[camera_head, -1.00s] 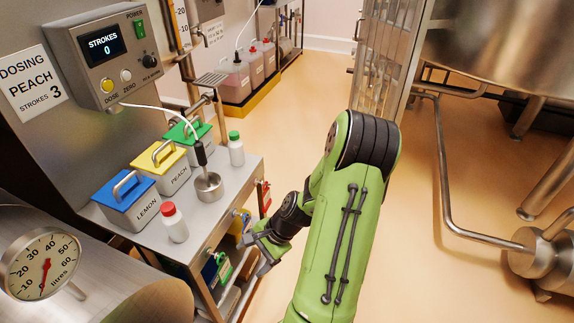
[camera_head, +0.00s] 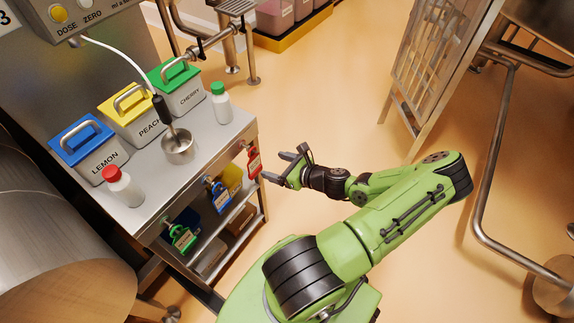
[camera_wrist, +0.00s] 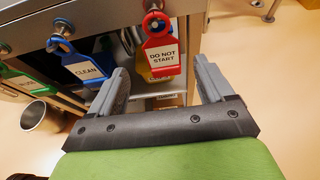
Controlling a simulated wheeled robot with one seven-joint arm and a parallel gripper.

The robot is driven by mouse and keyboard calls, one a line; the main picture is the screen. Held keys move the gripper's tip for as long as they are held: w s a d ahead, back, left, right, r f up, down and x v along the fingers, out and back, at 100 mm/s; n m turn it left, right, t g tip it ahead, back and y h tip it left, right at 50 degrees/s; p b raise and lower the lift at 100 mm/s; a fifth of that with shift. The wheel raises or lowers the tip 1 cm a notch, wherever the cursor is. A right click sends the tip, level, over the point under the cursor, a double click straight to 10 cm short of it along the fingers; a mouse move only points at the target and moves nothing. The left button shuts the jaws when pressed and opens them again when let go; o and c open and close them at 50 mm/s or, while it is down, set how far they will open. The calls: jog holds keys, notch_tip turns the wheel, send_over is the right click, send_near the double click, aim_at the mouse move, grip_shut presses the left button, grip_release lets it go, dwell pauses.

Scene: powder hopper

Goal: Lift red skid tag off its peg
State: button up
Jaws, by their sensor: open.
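The red skid tag (camera_head: 254,162) hangs at the right end of the cart's front edge. In the wrist view the red tag (camera_wrist: 161,50) reads "DO NOT START" and hangs by its ring from a peg (camera_wrist: 153,6). My gripper (camera_head: 282,168) is open and empty, just to the right of the red tag in the head view. In the wrist view my gripper (camera_wrist: 162,75) has its fingers spread on either side below the tag, apart from it. The blue "CLEAN" tag (camera_wrist: 82,66) and the green tag (camera_head: 182,238) hang on other pegs to the left.
The steel cart (camera_head: 200,140) carries lemon (camera_head: 88,150), peach (camera_head: 132,117) and cherry (camera_head: 180,88) boxes, two bottles and a steel cup (camera_head: 178,147). Shelves with bins lie beneath the tags. A steel frame (camera_head: 430,60) stands farther right.

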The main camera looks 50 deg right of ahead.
aim_at(253, 157)
jog(key=b+x, duration=0.3)
jog(key=x, duration=1)
jog(key=shift+s+d+f, duration=0.1)
jog(key=shift+s, duration=0.05)
jog(key=shift+c, duration=0.2)
jog(key=c, duration=0.7)
jog(key=shift+r+p, duration=0.75)
jog(key=shift+p, duration=0.15)
jog(key=shift+s+f, duration=0.1)
jog(key=s+p, duration=0.1)
jog(key=s, duration=0.6)
jog(key=shift+s, duration=0.2)
jog(key=shift+d, duration=0.1)
